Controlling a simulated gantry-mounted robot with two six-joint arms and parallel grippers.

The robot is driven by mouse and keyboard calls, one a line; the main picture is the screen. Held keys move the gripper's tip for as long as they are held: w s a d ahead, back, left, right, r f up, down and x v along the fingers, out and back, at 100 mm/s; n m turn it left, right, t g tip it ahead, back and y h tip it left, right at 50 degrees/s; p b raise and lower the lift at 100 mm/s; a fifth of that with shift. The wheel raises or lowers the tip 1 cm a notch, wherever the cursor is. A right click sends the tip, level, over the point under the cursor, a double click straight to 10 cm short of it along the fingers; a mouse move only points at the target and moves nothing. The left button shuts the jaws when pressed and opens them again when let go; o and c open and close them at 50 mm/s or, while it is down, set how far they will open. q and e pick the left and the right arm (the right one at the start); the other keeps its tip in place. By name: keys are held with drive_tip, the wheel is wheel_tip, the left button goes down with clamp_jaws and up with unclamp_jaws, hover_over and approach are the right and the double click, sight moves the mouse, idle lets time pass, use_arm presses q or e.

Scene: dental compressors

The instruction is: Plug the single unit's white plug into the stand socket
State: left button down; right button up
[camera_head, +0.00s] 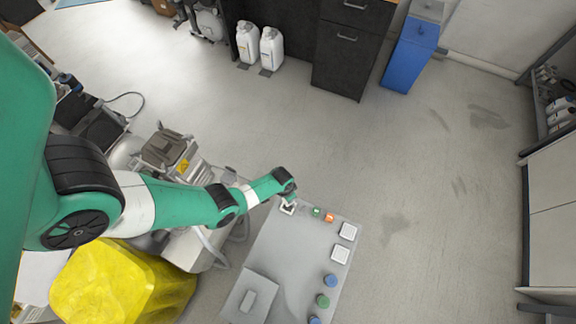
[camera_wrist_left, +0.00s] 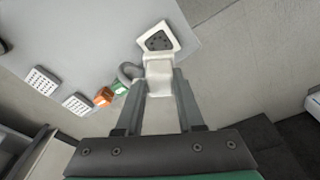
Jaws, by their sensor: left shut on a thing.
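My left gripper (camera_wrist_left: 160,100) is shut on the white plug (camera_wrist_left: 159,76), which sits between its two fingers in the left wrist view. A short grey bend of cord (camera_wrist_left: 127,72) shows beside the plug. The stand socket (camera_wrist_left: 158,41), a white square frame with a dark face, lies just beyond the plug. The plug's far end overlaps the socket's near edge in the picture; I cannot tell whether they touch. The dark face stays visible. In the head view my left gripper (camera_head: 288,192) is over the socket (camera_head: 288,208) at the panel's far-left corner. My right gripper is not in view.
The grey stand panel (camera_head: 290,262) carries a green button (camera_head: 316,212), an orange button (camera_head: 329,217), two white grilles and several round knobs. A grey compressor unit (camera_head: 170,150) and a yellow bin (camera_head: 120,285) stand to the left. Open floor lies right of the panel.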

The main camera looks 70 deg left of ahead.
use_arm(q)
drive_tip(key=shift+f+b, duration=2.95)
drive_tip(key=shift+f, duration=0.3)
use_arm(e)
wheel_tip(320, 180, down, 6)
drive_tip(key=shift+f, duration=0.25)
use_arm(q)
drive_tip(key=shift+f+b, duration=0.4)
drive_tip(key=shift+f, duration=0.05)
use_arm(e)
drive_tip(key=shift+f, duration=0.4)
use_arm(q)
unclamp_jaws()
drive_tip(key=shift+r, duration=0.15)
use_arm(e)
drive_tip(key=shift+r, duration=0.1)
use_arm(q)
wheel_tip(320, 180, up, 7)
drive_tip(key=p, duration=0.7)
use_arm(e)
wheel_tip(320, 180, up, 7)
